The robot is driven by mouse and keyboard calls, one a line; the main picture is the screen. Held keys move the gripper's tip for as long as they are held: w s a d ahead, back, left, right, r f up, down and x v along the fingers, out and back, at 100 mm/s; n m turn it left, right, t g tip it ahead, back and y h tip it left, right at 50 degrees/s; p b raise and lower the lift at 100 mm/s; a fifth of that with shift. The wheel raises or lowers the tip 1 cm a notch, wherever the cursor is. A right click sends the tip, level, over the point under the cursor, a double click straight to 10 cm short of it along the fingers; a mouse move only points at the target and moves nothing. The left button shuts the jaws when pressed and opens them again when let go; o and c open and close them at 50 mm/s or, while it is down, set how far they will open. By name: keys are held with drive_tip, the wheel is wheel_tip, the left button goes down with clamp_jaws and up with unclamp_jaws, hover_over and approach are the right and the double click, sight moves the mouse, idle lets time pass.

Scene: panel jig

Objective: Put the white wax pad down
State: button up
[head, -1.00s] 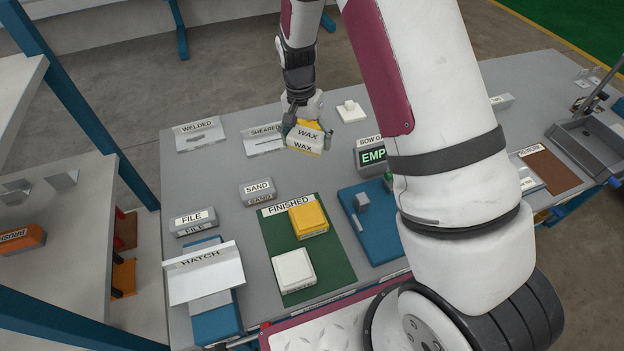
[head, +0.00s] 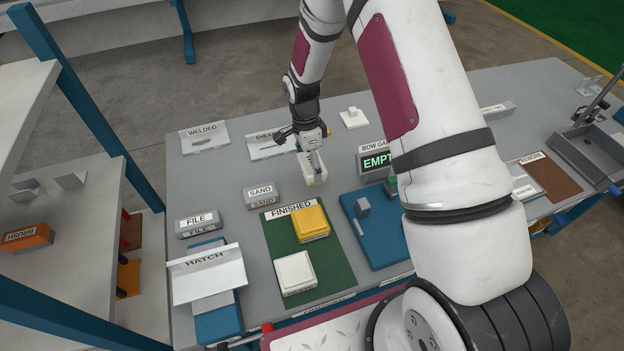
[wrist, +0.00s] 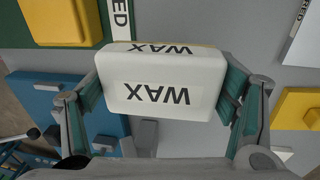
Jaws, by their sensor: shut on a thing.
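The white wax pad (head: 314,175) is a block with WAX printed on its faces. In the wrist view the pad (wrist: 160,84) sits between both fingers, its lettering upside down. My gripper (head: 311,160) is shut on it, with one finger on each side. In the head view the pad is between the SHEARED sign and the green FINISHED mat, beyond the mat's far edge. I cannot tell whether its underside touches the table.
The FINISHED mat (head: 325,264) holds a yellow block (head: 311,223) and a white block (head: 295,272). SAND (head: 261,195) and FILE (head: 197,224) blocks stand to the left. A blue board (head: 375,236) lies to the right. Grey table (head: 222,172) is bare left of the gripper.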

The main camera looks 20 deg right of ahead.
sight(312, 187)
drive_tip(key=shift+f+p, duration=0.3)
drive_tip(key=shift+f, duration=2.5)
drive_tip(key=shift+f, duration=0.55)
drive_tip(key=o, duration=1.6)
drive_tip(key=shift+c, duration=0.2)
